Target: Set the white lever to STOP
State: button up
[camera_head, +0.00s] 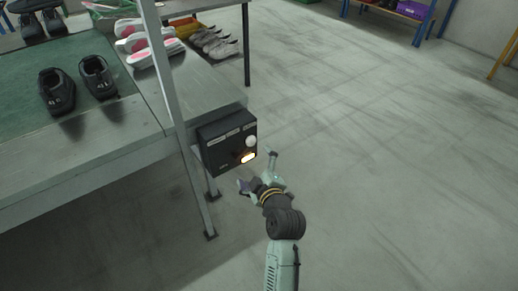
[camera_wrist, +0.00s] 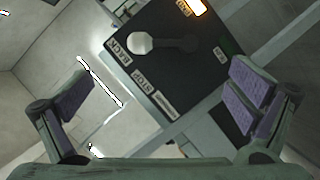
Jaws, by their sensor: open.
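A black control box (camera_head: 215,148) is fixed by the leg of the work table. Its lever has a white round knob (camera_head: 250,141). In the wrist view, the white knob (camera_wrist: 140,42) is at the left end of a dark lever arm (camera_wrist: 175,44), close to a label (camera_wrist: 117,48) that seems to read BACK. The STOP label (camera_wrist: 150,84) is lower on the same edge of the box. My gripper (camera_head: 258,170) is open and empty in front of the box. In the wrist view its two fingers (camera_wrist: 160,80) are apart, with the knob beyond them, untouched.
A lit orange lamp (camera_head: 248,157) is on the box below the knob. A metal post (camera_head: 168,75) rises at its left. Black shoes (camera_head: 57,92) stand on the green-topped table (camera_head: 25,128); pink and white shoes (camera_head: 135,40) lie behind. The floor at right is clear.

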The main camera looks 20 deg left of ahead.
aim_at(246, 149)
jog(key=p+x, duration=0.2)
jog(key=x, duration=0.8)
jog(key=shift+w+a+f, duration=0.15)
jog(key=shift+w+f, duration=0.05)
jog(key=shift+w, duration=0.15)
